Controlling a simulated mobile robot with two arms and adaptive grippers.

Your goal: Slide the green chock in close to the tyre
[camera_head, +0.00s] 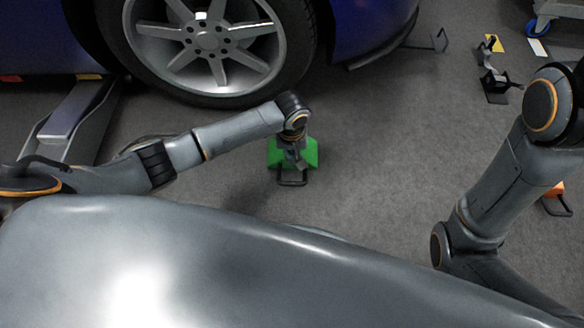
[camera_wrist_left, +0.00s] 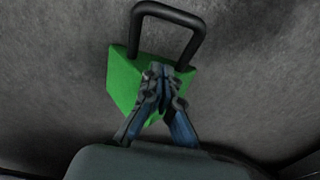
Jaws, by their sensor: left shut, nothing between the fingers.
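The green chock (camera_head: 310,153) lies on the grey floor, with its black loop handle (camera_head: 292,183) on the side away from the car. The tyre (camera_head: 297,75) is above and left of it in the head view, with a strip of floor between them, partly hidden by my left wrist. My left gripper (camera_head: 291,156) is over the chock, pointing down. In the left wrist view the fingers (camera_wrist_left: 165,76) are shut and empty, in front of the green chock (camera_wrist_left: 121,82) near its handle (camera_wrist_left: 193,20). Contact cannot be told. My right gripper is out of view.
The blue car (camera_head: 365,22) stands at the top. A grey metal ramp-like piece (camera_head: 75,118) is at the left. Black hardware (camera_head: 494,84) lies at the upper right, and an orange piece with a handle (camera_head: 556,191) at the right. The floor right of the chock is clear.

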